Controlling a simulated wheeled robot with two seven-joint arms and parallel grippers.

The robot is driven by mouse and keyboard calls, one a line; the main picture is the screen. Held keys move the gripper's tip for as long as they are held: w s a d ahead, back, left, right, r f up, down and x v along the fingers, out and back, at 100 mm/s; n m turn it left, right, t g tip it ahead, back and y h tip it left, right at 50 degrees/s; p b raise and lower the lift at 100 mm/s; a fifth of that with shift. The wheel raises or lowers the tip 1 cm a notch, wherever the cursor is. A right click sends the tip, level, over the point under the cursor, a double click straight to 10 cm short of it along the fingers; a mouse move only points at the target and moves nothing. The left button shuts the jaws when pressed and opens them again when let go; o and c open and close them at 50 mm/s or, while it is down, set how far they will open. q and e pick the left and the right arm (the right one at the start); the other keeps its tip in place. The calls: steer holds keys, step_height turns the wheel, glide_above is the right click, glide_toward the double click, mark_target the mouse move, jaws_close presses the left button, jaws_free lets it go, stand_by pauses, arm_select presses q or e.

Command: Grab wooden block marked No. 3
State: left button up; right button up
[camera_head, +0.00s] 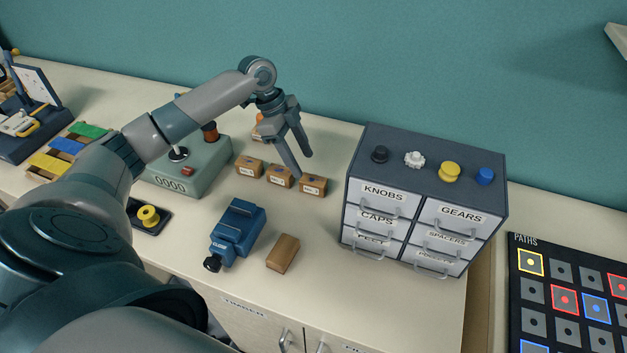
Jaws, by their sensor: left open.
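Three small wooden blocks with white labels stand in a row on the counter: a left one (249,167), a middle one (280,177) and a right one (313,186). The label numbers are too small to read, so I cannot tell which is No. 3. Part of another orange-brown piece (258,133) shows behind my arm. A plain wooden block (283,254) lies nearer the front. My left gripper (303,164) is open and empty, pointing down at the row. One fingertip overlaps the gap between the middle and right blocks; contact is unclear. My right gripper is out of view.
A grey drawer cabinet (432,182) with knobs on top stands right of the blocks. A green-grey box with a joystick (192,172) stands left. A blue device (238,232) lies in front. A dark PATHS board (535,292) is at far right. Bare counter lies before the right block.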

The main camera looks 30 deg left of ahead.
mark_target(313, 179)
arm_select(q)
steer(key=shift+d+f, duration=0.25)
steer(key=shift+f, duration=0.35)
steer(key=shift+w+d+f+p, duration=0.15)
steer(key=shift+d+f+p, duration=0.35)
steer(key=shift+p, duration=0.3)
steer(key=p+x, duration=0.1)
steer(key=x, duration=0.1)
steer(key=shift+d+f+p, duration=0.2)
steer(key=shift+f+p, duration=0.15)
steer(key=shift+f, duration=0.05)
steer(key=shift+w+d+f, duration=0.1)
steer(key=shift+w+f, duration=0.05)
steer(key=shift+f, duration=0.35)
steer(key=c, duration=1.2)
